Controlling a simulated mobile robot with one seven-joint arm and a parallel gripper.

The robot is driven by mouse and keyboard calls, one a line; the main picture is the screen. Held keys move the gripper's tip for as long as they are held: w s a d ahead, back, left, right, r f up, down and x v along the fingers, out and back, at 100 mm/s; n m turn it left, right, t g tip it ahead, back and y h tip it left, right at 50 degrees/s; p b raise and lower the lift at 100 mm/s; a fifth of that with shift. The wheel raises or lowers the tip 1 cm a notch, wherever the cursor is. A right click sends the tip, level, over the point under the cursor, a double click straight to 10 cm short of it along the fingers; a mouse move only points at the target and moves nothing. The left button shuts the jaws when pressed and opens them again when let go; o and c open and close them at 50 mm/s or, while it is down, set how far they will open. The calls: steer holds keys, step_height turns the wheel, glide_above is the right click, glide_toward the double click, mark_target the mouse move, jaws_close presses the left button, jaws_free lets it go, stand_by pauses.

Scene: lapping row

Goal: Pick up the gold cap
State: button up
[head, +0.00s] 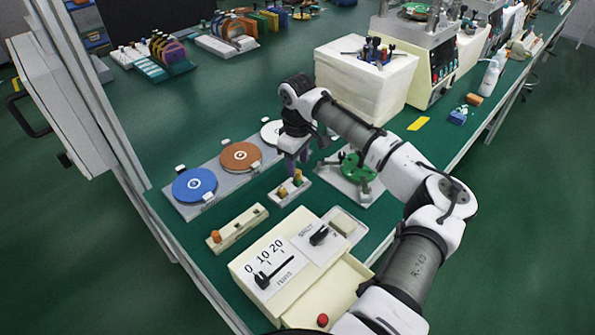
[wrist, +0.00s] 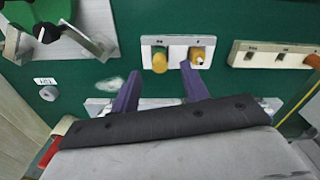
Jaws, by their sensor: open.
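A small white rack (head: 276,196) on the green bench holds two gold-coloured caps side by side. One is a yellower gold cap (head: 297,178); the other is a browner gold cap (head: 283,192). In the wrist view, the yellower gold cap (wrist: 159,62) is on the left of the rack (wrist: 178,42) and the browner one (wrist: 197,58) is on the right, with a pale spot on it. My gripper (head: 295,164) points down over the rack. It is open and empty; in the wrist view its purple fingers (wrist: 160,76) spread either side of the yellower cap, the right fingertip close to the browner one.
A longer cream rack (head: 238,228) with an orange cap (head: 215,236) lies left of the small rack. A plate with blue (head: 194,184) and brown discs (head: 241,156) is behind. A green fixture (head: 357,170) stands right, a control box (head: 290,262) in front.

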mark_target(298, 171)
steer(key=shift+f, duration=1.6)
jaws_close()
